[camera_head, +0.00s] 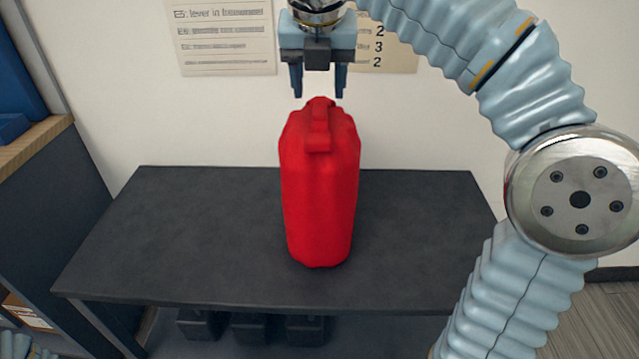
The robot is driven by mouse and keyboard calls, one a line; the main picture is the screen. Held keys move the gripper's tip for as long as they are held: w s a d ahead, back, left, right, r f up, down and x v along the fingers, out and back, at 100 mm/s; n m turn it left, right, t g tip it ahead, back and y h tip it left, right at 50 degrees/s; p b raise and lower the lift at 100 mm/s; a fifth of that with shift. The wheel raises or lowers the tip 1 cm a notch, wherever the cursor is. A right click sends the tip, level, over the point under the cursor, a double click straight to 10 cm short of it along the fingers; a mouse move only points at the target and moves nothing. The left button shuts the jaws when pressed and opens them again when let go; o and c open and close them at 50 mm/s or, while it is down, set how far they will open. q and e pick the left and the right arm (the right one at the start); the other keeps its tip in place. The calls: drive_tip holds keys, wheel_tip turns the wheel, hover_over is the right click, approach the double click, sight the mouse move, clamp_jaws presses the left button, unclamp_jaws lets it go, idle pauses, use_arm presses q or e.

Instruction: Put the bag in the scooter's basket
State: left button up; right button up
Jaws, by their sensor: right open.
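The red bag (321,200) stands upright on a dark grey table (200,225), with a strap or handle at its top. My right gripper (319,92) hangs above the bag with its two fingers pointing down. The fingers are apart and empty, one to each side of the bag's top handle in the picture. The fingertips look a little above the handle; I cannot tell the exact gap. No scooter or basket shows. My left gripper is not in view; only a bit of ribbed light-blue arm shows in the bottom left corner.
A wall with posters (222,38) stands behind the table. A dark cabinet with a wooden top (35,145) is close on the left. Dark blocks (249,328) sit under the table. The tabletop is clear on both sides of the bag.

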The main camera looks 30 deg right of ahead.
sight(320, 109)
drive_tip(key=shift+x, duration=2.8)
drive_tip(key=shift+w+d, duration=0.1)
drive_tip(key=shift+d, duration=0.05)
clamp_jaws()
